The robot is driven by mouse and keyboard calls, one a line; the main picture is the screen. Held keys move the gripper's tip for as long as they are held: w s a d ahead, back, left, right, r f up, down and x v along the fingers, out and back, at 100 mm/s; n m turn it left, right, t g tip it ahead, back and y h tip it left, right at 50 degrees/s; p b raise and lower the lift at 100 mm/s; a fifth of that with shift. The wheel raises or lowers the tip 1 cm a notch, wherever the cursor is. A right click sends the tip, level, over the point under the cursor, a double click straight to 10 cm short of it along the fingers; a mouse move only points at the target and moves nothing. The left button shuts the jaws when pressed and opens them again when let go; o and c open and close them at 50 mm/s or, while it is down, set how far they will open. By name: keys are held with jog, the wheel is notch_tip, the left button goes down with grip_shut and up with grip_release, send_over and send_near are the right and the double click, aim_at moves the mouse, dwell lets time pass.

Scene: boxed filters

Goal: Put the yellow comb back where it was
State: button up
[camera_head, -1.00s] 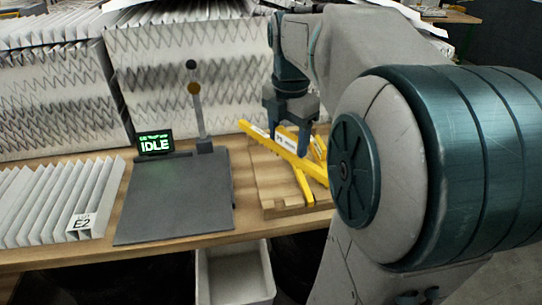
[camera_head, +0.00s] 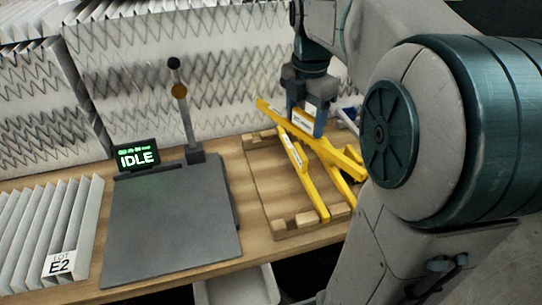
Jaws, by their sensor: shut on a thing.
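My gripper (camera_head: 307,122) points down over the wooden tray (camera_head: 262,185) and is shut on a long yellow comb (camera_head: 334,156). The held comb runs slantwise from upper left to lower right, above other yellow pieces. A second yellow bar (camera_head: 309,187) with a white label lies below it, slanting toward the tray's front edge. Another yellow bar (camera_head: 341,186) shows partly to its right. The held comb's right end meets my arm's outline. I cannot tell whether it touches the bars beneath.
A dark grey plate (camera_head: 170,232) with a post (camera_head: 186,115) and a display reading IDLE (camera_head: 138,157) stands left of the tray. A pleated filter marked E2 (camera_head: 45,225) lies farther left. Large filters (camera_head: 150,90) stand behind. A pale bin (camera_head: 240,288) sits below the table edge.

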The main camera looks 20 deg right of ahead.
jog(key=w+a+f, duration=0.1)
jog(key=a+f, duration=0.6)
jog(key=f, duration=0.1)
jog(key=shift+a+f, duration=0.2)
jog(key=shift+f, duration=0.05)
jog(key=shift+w+f, duration=0.1)
jog(key=shift+f, duration=0.3)
jog(key=o, duration=1.2)
